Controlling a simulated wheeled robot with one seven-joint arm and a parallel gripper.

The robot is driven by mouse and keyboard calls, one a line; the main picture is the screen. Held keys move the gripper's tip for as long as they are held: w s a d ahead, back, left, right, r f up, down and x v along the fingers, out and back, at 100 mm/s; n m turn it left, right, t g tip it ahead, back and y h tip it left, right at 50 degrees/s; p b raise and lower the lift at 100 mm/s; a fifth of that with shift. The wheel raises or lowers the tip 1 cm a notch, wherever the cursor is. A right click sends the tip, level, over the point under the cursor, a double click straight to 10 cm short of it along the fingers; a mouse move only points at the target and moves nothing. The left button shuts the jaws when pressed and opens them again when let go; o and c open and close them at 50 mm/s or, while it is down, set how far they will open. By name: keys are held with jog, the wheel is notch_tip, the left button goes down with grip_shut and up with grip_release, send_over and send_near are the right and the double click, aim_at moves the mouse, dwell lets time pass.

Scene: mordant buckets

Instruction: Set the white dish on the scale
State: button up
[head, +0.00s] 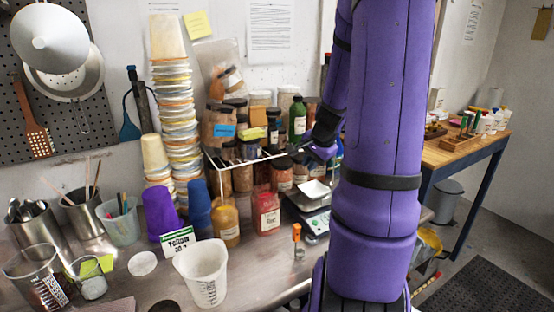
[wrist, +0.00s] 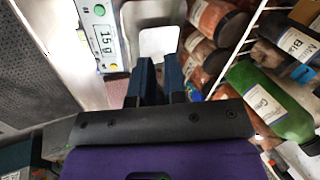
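The white dish (head: 314,191) sits on the scale (head: 317,223), toward its back, in the head view. In the wrist view the dish (wrist: 158,43) lies just beyond my fingertips, and the scale (wrist: 100,28) shows what looks like 15 g on its display. My gripper (head: 321,152) is above and behind the dish in the head view. In the wrist view my gripper (wrist: 159,62) has its two dark blue fingers apart, with a gap between them and nothing clearly held. Whether a fingertip touches the dish I cannot tell.
A wire rack (head: 245,160) of jars and bottles stands close behind and left of the scale. A red-filled jar (head: 267,215) and a small orange-topped bottle (head: 297,238) stand left of it. A white measuring bucket (head: 203,272) is at the front. A green bottle (wrist: 258,97) is near my gripper.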

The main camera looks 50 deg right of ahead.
jog(key=w+a+r+n+y, duration=0.1)
jog(key=a+r+n, duration=0.45)
jog(key=a, duration=0.45)
jog(key=a+r+n, duration=0.4)
jog(key=a+r, duration=0.2)
jog(key=a, duration=0.3)
jog(key=s+a+r+n, duration=0.3)
jog(key=s+a+n, duration=0.1)
jog(key=s+a, duration=0.2)
jog(key=s+a+r+n, duration=0.3)
jog(key=s+a+n, duration=0.2)
jog(key=s+a, duration=0.1)
jog(key=shift+s+a+t, duration=0.3)
jog(key=shift+s+a, duration=0.05)
jog(key=shift+a, duration=0.5)
